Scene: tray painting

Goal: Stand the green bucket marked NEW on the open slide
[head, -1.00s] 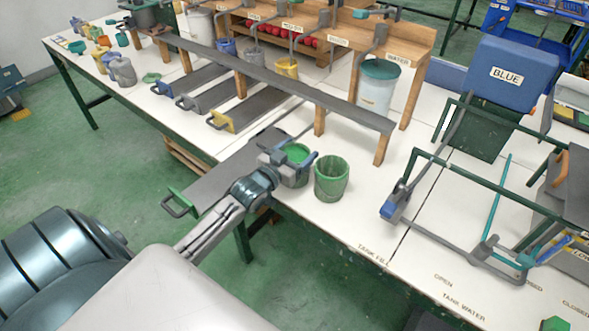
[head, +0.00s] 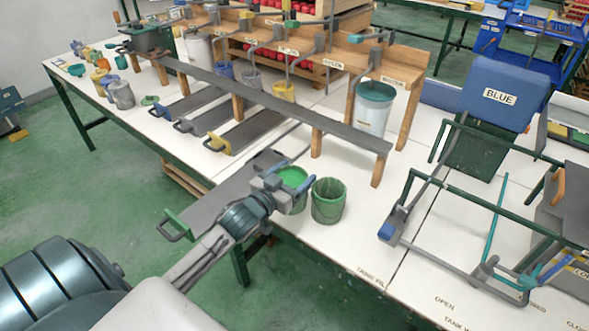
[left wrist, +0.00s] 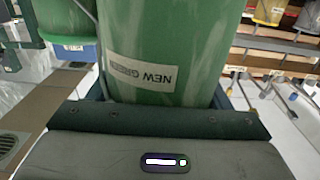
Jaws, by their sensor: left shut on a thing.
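The green bucket marked NEW (head: 294,178) holds bright green contents and is upright beside the inner end of the open slide. My left gripper (head: 277,188) is shut on it. In the left wrist view the bucket (left wrist: 200,45) fills the middle between the fingers, its NEW label upside down. The open slide (head: 215,197) is a grey plate with a green-ended handle, pulled out past the bench's front edge. My left forearm crosses over part of it. I cannot tell whether the bucket's base touches the bench. My right gripper is not in view.
A second green bucket (head: 328,201) stands close to the right of the held one. A grey beam on wooden posts (head: 318,143) runs behind. Several closed slides, one yellow-ended (head: 218,143), lie left. A green frame (head: 440,205) stands right. Bench between is clear.

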